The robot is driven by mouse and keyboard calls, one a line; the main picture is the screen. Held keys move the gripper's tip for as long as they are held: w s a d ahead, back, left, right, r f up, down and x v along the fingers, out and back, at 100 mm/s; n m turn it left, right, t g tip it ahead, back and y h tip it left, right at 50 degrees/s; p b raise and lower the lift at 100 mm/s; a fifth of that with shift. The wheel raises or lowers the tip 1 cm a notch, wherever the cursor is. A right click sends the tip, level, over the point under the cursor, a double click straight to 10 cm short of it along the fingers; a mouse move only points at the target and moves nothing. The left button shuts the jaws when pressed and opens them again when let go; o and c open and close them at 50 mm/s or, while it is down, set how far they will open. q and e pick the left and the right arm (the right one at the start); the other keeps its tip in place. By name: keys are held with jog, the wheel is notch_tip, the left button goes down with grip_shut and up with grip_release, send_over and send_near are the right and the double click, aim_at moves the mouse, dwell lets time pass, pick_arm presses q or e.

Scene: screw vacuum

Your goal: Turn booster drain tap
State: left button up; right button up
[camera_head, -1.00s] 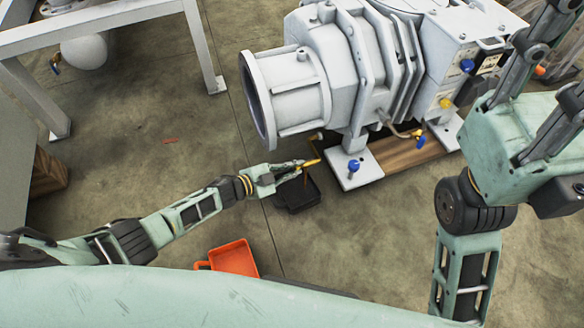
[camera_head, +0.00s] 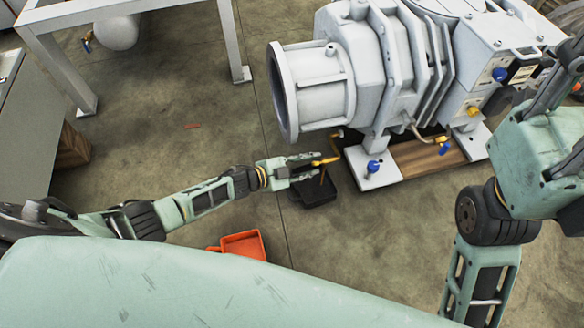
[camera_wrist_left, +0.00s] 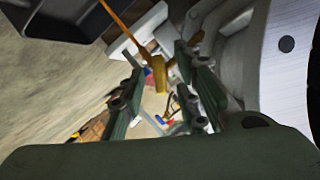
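The drain tap, a small yellow piece (camera_head: 325,161), sticks out low at the front of the grey vacuum pump (camera_head: 365,75). A thin brown stream runs from it down toward a black tray (camera_head: 318,194). My left gripper (camera_head: 316,164) is open beside the tap. In the left wrist view the yellow tap (camera_wrist_left: 158,80) shows between the tips of the two spread fingers (camera_wrist_left: 163,92), with visible gaps on both sides. The black tray (camera_wrist_left: 65,12) is at the upper left there. My right gripper (camera_head: 562,85) is partly cut off at the right edge, its tips out of frame.
An orange-red tray (camera_head: 243,246) is on the floor near my base. Blue valve knobs (camera_head: 373,167) are by the pump's feet. A grey metal frame (camera_head: 240,72) stands at the upper left. Floor left of the pump is mostly clear.

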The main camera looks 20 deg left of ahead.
pick_arm(q)
jog(key=v, duration=1.1)
